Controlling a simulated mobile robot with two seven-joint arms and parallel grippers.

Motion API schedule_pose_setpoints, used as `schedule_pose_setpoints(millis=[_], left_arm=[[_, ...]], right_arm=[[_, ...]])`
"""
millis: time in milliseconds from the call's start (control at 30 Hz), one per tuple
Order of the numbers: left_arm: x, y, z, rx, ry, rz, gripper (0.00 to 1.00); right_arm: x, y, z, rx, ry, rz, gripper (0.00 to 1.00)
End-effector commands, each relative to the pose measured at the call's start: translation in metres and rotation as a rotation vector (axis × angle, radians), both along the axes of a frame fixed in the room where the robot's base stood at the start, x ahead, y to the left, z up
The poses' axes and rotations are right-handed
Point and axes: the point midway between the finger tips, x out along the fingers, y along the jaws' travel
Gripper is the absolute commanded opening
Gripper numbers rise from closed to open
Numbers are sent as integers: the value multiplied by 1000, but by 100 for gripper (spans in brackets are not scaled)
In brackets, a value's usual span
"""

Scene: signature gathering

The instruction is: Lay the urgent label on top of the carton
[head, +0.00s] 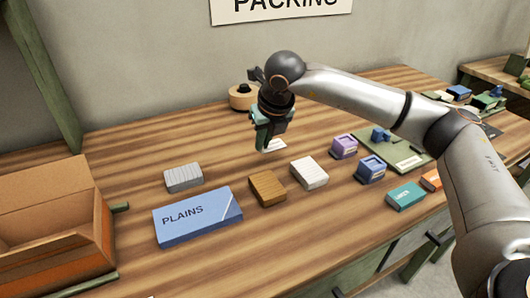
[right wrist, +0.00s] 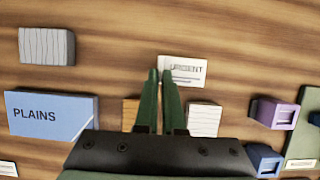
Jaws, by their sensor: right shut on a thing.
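The urgent label (right wrist: 186,70) is a small white card with dark print in the right wrist view; in the head view a bit of it (head: 275,145) shows just below the fingers. My right gripper (head: 268,146) points down over the middle of the table. Its green fingers (right wrist: 160,75) are shut on the label's left end, which they partly hide. I cannot tell whether the label is clear of the wood. An open brown carton (head: 88,254) with raised flaps stands at the left edge of the head view. My left gripper is not in view.
A blue PLAINS box (head: 198,216), a grey striped block (head: 183,177), a brown block (head: 267,187) and a white block (head: 309,172) lie nearby. Purple (head: 343,146) and blue (head: 371,169) stamp-like pieces are right. A tape roll (head: 241,96) is behind.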

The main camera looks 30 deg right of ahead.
Motion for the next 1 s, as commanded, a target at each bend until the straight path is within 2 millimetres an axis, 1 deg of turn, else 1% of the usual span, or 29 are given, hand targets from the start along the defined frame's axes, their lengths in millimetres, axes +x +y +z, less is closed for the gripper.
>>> schedule_pose_setpoints(millis=[133,200,300,400,667,767,800,1000], left_arm=[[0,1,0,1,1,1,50],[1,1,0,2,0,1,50],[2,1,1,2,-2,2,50],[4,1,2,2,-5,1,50],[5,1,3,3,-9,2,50],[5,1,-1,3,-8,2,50],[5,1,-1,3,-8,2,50],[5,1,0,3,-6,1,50]], right_arm=[[4,-6,-10,1,2,-2,0],[6,-10,-19,-1,3,0,0],[6,-10,-34,-1,2,1,0],[6,-9,-42,0,0,1,0],[6,-9,-44,1,-1,0,0],[6,-9,-47,1,0,0,0],[6,-9,-47,2,-1,1,7],[6,-9,-46,1,-1,0,29]])
